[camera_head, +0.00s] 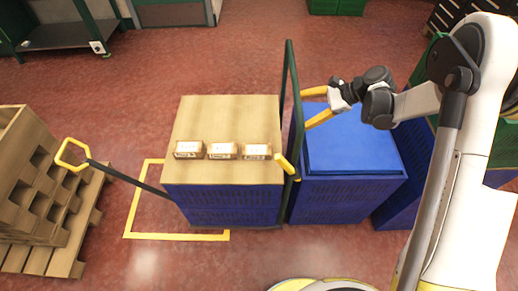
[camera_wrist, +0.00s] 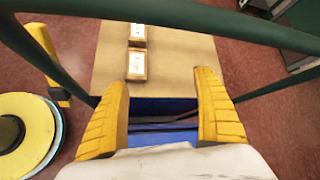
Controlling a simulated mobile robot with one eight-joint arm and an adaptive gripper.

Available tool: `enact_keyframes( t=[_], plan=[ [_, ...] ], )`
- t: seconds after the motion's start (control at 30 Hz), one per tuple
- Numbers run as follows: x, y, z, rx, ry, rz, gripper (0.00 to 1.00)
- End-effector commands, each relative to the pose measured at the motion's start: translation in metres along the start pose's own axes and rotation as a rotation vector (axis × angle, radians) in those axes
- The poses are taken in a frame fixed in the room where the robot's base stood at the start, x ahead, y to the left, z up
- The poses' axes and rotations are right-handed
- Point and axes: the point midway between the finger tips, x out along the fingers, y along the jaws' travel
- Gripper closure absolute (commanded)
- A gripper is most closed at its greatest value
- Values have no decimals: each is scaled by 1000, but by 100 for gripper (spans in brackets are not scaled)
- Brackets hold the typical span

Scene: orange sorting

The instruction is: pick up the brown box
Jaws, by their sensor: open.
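Three small brown boxes with white labels sit in a row near the front edge of a tan board: left box (camera_head: 188,150), middle box (camera_head: 222,151) and right box (camera_head: 257,152). The board (camera_head: 225,115) lies on top of a blue crate (camera_head: 225,203). My gripper (camera_head: 304,110) is open and empty, with its yellow fingers pointing left, right of the boxes and apart from them. In the wrist view, two boxes show ahead, a nearer one (camera_wrist: 137,66) and a farther one (camera_wrist: 137,33), beyond my spread fingers (camera_wrist: 162,80).
A dark green cart frame (camera_head: 291,75) stands upright between my gripper and the boxes; its bar (camera_wrist: 190,14) crosses the wrist view. A yellow handle (camera_head: 287,167) is on it. A blue crate (camera_head: 350,140) stands below my gripper. Wooden pallets (camera_head: 40,190) are at left.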

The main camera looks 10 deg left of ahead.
Motion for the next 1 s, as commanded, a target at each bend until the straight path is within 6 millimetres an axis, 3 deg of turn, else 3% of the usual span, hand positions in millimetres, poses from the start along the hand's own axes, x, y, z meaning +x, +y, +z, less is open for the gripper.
enact_keyframes(
  t=[0.1,0.3,0.53,1.0],
  plan=[
    [42,10,-24,112,-108,22,21],
    [100,47,-51,276,-272,81,21],
    [128,74,-62,355,-352,123,21],
    [183,79,-42,357,-356,127,21]
  ],
)
